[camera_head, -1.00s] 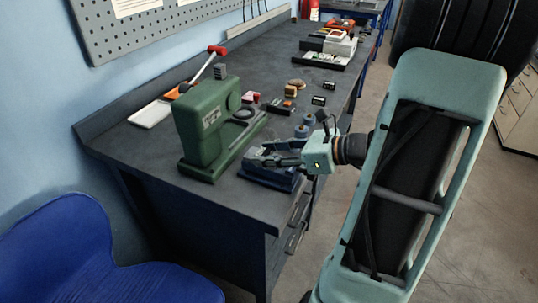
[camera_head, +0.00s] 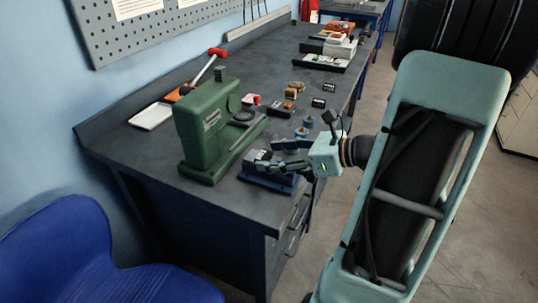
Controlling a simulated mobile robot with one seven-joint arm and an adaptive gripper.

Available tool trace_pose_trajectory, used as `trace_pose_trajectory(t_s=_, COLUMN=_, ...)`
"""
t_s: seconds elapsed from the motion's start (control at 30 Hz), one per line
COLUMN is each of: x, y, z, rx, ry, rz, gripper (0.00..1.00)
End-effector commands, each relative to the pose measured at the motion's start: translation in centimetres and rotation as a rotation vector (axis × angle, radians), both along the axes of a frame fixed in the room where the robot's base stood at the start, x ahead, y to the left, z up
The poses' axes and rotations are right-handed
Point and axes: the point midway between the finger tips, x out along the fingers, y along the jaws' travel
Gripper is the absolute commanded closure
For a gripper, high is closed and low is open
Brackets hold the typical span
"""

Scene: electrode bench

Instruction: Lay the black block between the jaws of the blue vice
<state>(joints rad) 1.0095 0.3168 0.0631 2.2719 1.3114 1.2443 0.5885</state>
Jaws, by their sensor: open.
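The blue vice (camera_head: 268,181) stands near the front corner of the bench, just right of the green press. My gripper (camera_head: 270,155) is over the vice, its two dark fingers spread apart and pointing left. The fingers hide much of the jaws. Two small black pieces with pale marks, one nearer (camera_head: 319,102) and one farther (camera_head: 329,87), lie on the bench farther back.
The green press (camera_head: 205,135) with a red-knobbed lever stands close left of the vice. Blue-grey round parts (camera_head: 308,121) and several small coloured pieces (camera_head: 290,92) lie behind. A white tray (camera_head: 150,116) is at the left, and a blue chair (camera_head: 60,250) stands in front.

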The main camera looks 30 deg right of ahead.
Motion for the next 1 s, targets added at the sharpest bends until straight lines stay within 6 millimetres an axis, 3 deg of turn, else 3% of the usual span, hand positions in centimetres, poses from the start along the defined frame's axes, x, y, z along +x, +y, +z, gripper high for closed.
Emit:
trace_pose_trajectory(t_s=0.3, x=-5.0, y=-4.1, z=2.8, rx=-0.002, ry=0.0, rz=-0.005, gripper=0.47)
trace_pose_trajectory(t_s=0.5, x=-7.1, y=-5.6, z=3.8, rx=-0.001, ry=0.0, rz=-0.002, gripper=0.47)
trace_pose_trajectory(t_s=1.0, x=-7.7, y=-6.0, z=4.1, rx=0.0, ry=0.0, rz=0.0, gripper=0.47)
